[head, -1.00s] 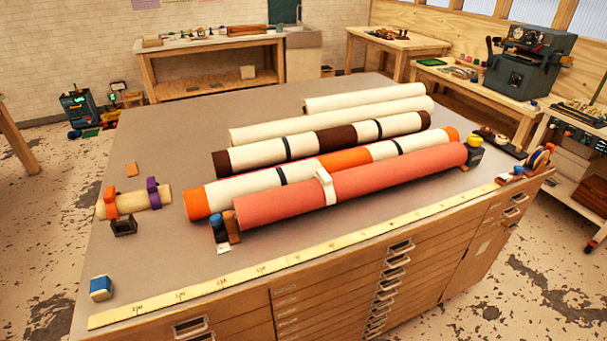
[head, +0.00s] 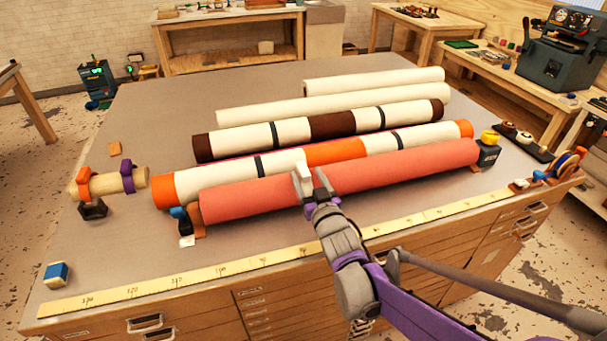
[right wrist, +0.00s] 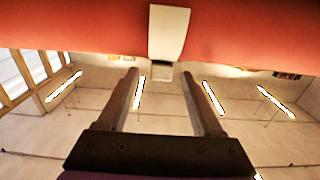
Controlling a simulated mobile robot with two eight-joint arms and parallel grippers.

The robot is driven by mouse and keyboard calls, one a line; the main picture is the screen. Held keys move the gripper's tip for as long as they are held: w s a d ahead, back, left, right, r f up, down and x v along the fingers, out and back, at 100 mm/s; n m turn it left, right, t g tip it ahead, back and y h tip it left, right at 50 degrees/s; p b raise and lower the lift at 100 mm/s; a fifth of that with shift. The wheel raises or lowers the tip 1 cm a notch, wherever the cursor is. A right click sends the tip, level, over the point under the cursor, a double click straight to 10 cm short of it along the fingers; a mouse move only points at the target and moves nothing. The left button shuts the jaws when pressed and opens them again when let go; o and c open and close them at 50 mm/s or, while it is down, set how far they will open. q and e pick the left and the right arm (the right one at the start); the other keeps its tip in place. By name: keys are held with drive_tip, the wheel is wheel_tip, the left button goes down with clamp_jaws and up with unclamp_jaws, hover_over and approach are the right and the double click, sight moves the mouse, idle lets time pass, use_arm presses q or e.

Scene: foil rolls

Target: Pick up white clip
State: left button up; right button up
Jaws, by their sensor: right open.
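The white clip (head: 303,171) sits around the middle of the front red roll (head: 255,192). In the right wrist view the clip (right wrist: 168,32) hangs at the top centre against the red roll (right wrist: 75,30). My right gripper (head: 311,184) is at the front side of the roll, with its fingers by the clip. In the right wrist view my right gripper (right wrist: 165,75) is open, its two fingers spread to either side below the clip, with nothing between them. The gripper partly hides the clip in the head view. My left gripper is not in view.
Several other rolls, such as the orange-and-white one (head: 335,152), lie behind the red roll. A yellow measuring tape (head: 225,270) runs along the table's front edge. A short roll with orange and purple clips (head: 106,183) lies at left.

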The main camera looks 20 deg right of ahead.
sight(300, 162)
drive_tip(key=shift+w+a, duration=0.2)
drive_tip(key=shift+w, duration=0.95)
drive_tip(key=w+p, duration=0.1)
drive_tip(key=w, duration=0.3)
drive_tip(key=shift+w+f, duration=0.15)
drive_tip(key=shift+w, duration=0.2)
drive_tip(key=shift+s, duration=0.1)
drive_tip(key=shift+c, duration=0.7)
clamp_jaws()
